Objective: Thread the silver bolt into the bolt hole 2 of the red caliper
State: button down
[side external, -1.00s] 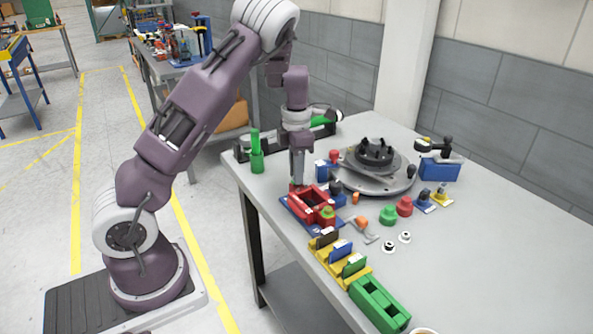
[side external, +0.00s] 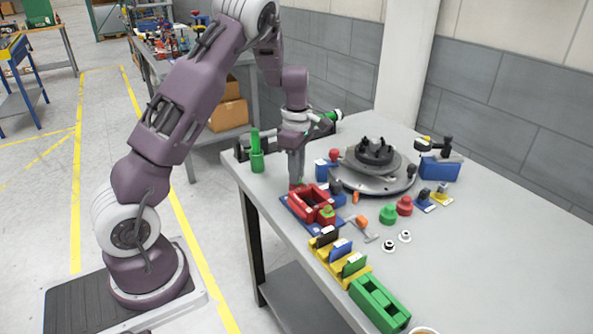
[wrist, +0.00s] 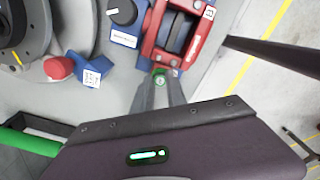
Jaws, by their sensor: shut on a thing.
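The red caliper (side external: 311,203) sits on a blue base plate at the table's left side. It also shows at the top of the wrist view (wrist: 187,36), as a red frame with a dark slot. My gripper (side external: 296,185) points down at the caliper's far-left end. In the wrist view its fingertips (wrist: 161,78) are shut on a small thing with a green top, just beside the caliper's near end. I take this thing to be the silver bolt; its shank is hidden by the fingers. I cannot tell whether it touches bolt hole 2, which I cannot make out.
A round dark disc fixture (side external: 372,172) stands behind to the right. A blue block with a black knob (wrist: 123,20) is close beside the caliper. A yellow rack (side external: 338,255) and a green block (side external: 379,303) stand in front.

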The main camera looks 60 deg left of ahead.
jog(key=m, duration=0.3)
jog(key=shift+s+d+f+m, duration=0.1)
jog(key=shift+m, duration=0.3)
jog(key=m, duration=0.4)
jog(key=shift+f+m, duration=0.1)
jog(key=shift+m, duration=0.2)
jog(key=m, duration=0.7)
jog(key=shift+f+m, duration=0.1)
jog(key=shift+m, duration=0.3)
jog(key=c, duration=1.3)
grip_release()
jog(key=shift+o, duration=0.2)
notch_tip(320, 180, up, 8)
jog(key=shift+r, duration=0.1)
